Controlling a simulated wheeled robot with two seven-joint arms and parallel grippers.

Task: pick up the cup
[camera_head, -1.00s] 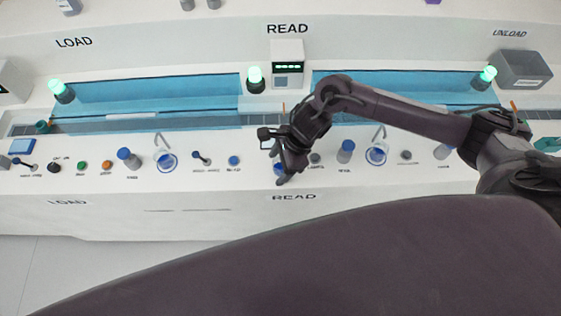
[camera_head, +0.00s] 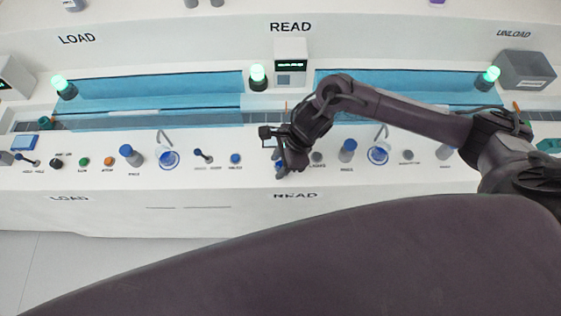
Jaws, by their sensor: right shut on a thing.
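My right gripper (camera_head: 284,167) reaches in from the right and points down over the middle of the white console front. It is shut on a small blue-topped thing (camera_head: 280,173), mostly hidden by the fingers; I cannot tell whether this is a cup. Two clear round cup-like vessels with blue rims show on the panel, one at left (camera_head: 168,160) and one at right (camera_head: 378,155), each with a thin hooked spout beside it. My left gripper is not in view.
Several knobs, switches and blue-capped posts (camera_head: 130,155) (camera_head: 347,151) line the panel. Blue-windowed track troughs (camera_head: 150,95) run behind, with green lamps (camera_head: 258,76). A READ display (camera_head: 290,66) stands behind my gripper.

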